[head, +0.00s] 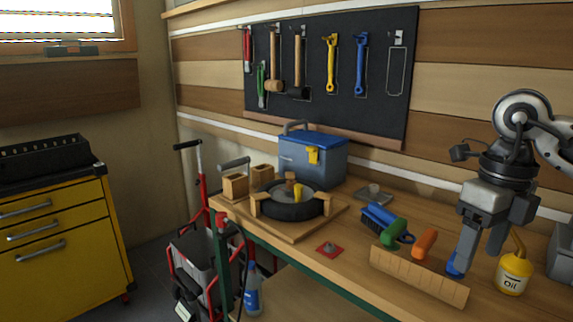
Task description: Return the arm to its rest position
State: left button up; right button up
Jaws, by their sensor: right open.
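My right arm comes in from the right edge in the head view. Its gripper (477,256) points down over the right part of the wooden workbench (350,262). The two fingers are apart, and I see nothing held between them. A blue item (455,266) shows by the tip of the left-hand finger; I cannot tell whether they touch. A yellow oil can (514,274) stands just right of the gripper. My left gripper is not in view.
A wooden rack (418,277) with green and orange handles behind it lies left of the gripper. A blue-lidded toolbox (312,158) and a round dark tray (291,208) stand further left. A black tool board (330,75) hangs behind. A red dolly (202,190) stands beside the bench.

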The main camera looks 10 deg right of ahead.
jog(key=a+f+n+g+y, duration=0.1)
jog(key=a+f+y, duration=0.25)
jog(key=a, duration=0.45)
jog(key=a+f+n+g+y, duration=0.1)
jog(key=a+f+n+y, duration=0.2)
jog(key=a, duration=0.6)
jog(key=s+a+r+m+t+y, duration=0.2)
jog(key=a+m+y, duration=0.6)
jog(key=a+y, duration=0.5)
jog(key=w+d+f+m+t+h, duration=0.25)
jog(key=f+m+t+h, duration=0.25)
jog(key=f+m+t, duration=0.5)
jog(key=w+d+f+m+t+h, duration=0.3)
jog(key=m+t+h, duration=0.35)
jog(key=m, duration=0.85)
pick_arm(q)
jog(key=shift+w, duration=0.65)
pick_arm(e)
jog(key=s+d+f+m+g+h, duration=0.2)
jog(key=s+f, duration=0.4)
jog(key=f, duration=0.3)
jog(key=s+d+f+m+g+h, duration=0.3)
jog(key=s+f+m+g, duration=0.1)
jog(key=s+f, duration=0.3)
jog(key=shift+d+f+m, duration=0.4)
jog(key=shift+f+m, duration=0.45)
jog(key=shift+m, duration=0.05)
